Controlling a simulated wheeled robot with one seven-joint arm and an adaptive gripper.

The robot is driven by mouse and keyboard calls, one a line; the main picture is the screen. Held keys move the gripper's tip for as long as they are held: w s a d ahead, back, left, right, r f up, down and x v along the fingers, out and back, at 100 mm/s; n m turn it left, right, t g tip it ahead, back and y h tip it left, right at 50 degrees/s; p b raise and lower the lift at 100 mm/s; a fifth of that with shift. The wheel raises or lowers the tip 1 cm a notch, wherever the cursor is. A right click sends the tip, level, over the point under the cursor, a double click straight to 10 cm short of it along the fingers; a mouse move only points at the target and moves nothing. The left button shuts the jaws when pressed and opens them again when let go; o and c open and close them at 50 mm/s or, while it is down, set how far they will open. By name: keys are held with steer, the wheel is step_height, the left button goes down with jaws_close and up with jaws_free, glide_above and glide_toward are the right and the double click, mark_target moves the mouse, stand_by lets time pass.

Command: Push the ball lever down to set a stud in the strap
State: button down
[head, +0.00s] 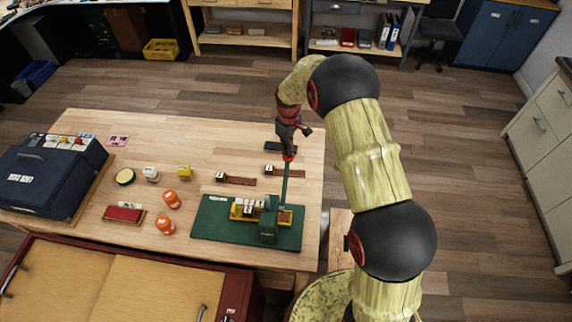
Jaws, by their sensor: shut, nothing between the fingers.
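The green press (269,231) stands on the dark green mat (215,235) near the table's right front. Its lever (285,185) rises steeply from it. A small red ball (288,157) seems to top the lever, just under my gripper (289,150). My gripper is shut and empty, pointing down at the ball; I cannot tell whether they touch. A yellow fixture (284,217) sits at the press, with small pale pieces on its left part. Brown straps lie behind the mat, one at left (240,181) and one at right (290,174). No stud can be made out.
A dark flat block (283,146) lies beside my gripper. Orange jars (166,226), small white and yellow containers and a red block (123,214) stand left of the mat. A dark blue case (38,180) fills the table's left end. The table's back middle is clear.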

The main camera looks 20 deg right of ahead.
steer(key=shift+f, duration=0.1)
steer(key=shift+w+d+f+b, duration=0.1)
steer(key=shift+w+f+b, duration=0.15)
steer(key=shift+f, duration=0.2)
steer(key=shift+w+d+f+b, duration=0.1)
steer(key=shift+f+b, duration=0.25)
steer(key=shift+f, duration=0.05)
steer(key=shift+w+f+b, duration=0.25)
steer(key=shift+f+b, duration=0.45)
steer(key=shift+f, duration=0.4)
steer(key=shift+w+d+f+b, duration=0.1)
steer(key=shift+f+b, duration=0.5)
steer(key=shift+f, duration=0.45)
